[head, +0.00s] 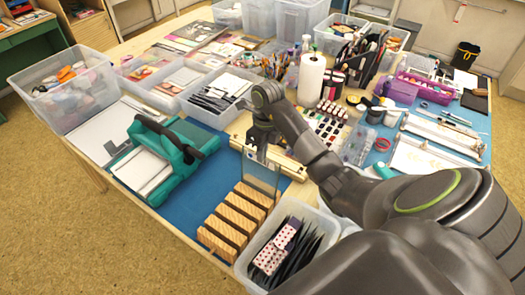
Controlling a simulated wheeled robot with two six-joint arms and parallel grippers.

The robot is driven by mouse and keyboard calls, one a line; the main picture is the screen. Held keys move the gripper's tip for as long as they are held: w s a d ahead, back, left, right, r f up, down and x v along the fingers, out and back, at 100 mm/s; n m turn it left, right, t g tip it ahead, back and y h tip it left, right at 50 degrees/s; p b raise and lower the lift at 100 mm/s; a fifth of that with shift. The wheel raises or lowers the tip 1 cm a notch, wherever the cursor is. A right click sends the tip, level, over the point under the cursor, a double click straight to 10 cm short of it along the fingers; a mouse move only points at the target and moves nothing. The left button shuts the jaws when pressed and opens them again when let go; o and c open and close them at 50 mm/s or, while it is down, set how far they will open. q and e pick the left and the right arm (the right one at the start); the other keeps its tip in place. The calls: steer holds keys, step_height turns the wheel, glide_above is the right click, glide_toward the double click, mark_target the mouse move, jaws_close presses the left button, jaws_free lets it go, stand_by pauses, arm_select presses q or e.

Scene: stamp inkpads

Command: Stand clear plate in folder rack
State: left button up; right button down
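The clear plate (262,174) is a thin see-through rectangle, held upright. My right gripper (261,147) is shut on its top edge, fingers pointing down. The folder rack (237,222) is a wooden block with several slats and dark slots between them, on the blue mat in the front middle. The plate's lower edge overlaps the far end of the rack in the head view; I cannot tell whether it is inside a slot or just above it. My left gripper is not in view.
A teal die-cutting machine (181,152) stands left of the rack. A clear bin with dark sleeves and a red-patterned pack (277,247) stands close on its right. A paper towel roll (311,80) and ink pads are behind. Blue mat (192,206) is bare left of the rack.

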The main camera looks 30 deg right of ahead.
steer(key=shift+f, duration=0.15)
steer(key=c, duration=1.6)
jaws_free()
steer(key=shift+o, duration=0.2)
steer(key=shift+w+d+r+p, duration=0.1)
steer(key=shift+d+r+p, duration=0.05)
steer(key=shift+r+p, duration=1.05)
steer(key=shift+d+r+p, duration=0.15)
steer(key=shift+r+p, duration=0.9)
steer(key=shift+r, duration=0.2)
